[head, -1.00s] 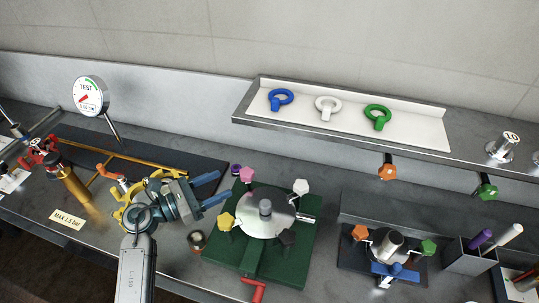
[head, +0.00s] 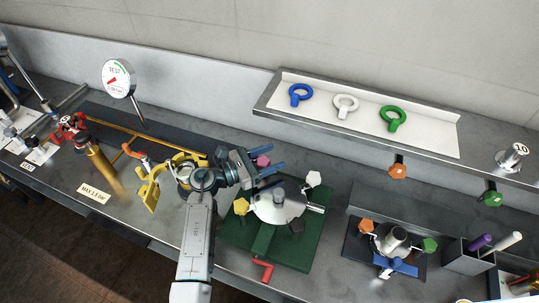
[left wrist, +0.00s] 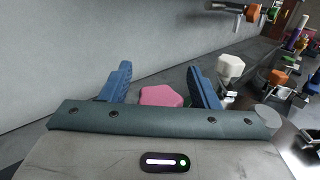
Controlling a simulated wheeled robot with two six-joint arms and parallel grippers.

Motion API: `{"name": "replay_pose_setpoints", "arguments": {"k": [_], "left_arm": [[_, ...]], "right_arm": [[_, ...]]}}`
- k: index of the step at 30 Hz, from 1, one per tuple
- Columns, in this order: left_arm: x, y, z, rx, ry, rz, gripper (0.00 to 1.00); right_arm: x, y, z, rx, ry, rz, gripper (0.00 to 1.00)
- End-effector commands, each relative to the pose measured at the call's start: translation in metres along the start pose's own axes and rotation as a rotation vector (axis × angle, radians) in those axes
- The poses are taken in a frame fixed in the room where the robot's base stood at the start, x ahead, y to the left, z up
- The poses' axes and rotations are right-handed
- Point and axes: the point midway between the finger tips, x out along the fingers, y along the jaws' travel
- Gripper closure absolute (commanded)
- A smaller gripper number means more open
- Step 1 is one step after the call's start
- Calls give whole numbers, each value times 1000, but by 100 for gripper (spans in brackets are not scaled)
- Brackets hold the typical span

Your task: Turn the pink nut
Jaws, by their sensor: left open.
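The pink nut (head: 263,161) stands at the back left of the round metal lid on the green base (head: 310,240). In the head view my left gripper partly covers it. My left gripper (head: 277,162) is open, with its two blue fingers pointing right. In the left wrist view the pink nut (left wrist: 161,95) shows its star-shaped top between the open fingers, apart from both. The metal lid (head: 278,207) also carries a yellow nut (head: 241,206), a white nut (head: 313,179) and a dark nut (head: 297,226). My right gripper is not in view.
A red handle (head: 263,270) sticks out at the front of the green base. A yellow valve wheel (head: 150,190) and an orange lever (head: 135,151) are to the left. A shelf (head: 440,143) with several ring keys overhangs the back.

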Motion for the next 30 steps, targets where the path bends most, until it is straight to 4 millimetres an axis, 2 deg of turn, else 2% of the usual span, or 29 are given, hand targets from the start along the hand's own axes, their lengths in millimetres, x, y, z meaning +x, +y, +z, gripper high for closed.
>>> {"name": "replay_pose_setpoints", "arguments": {"k": [6,12,13,19,30], "left_arm": [[0,0,0,0,0,0,47],[0,0,0,0,0,0,86],[0,0,0,0,0,0,89],[0,0,-3,1,-2,-35,89],[0,-5,-7,3,-3,-301,89]], "right_arm": [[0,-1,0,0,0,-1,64],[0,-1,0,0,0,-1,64],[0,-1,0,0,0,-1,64],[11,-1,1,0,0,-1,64],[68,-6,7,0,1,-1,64]]}}
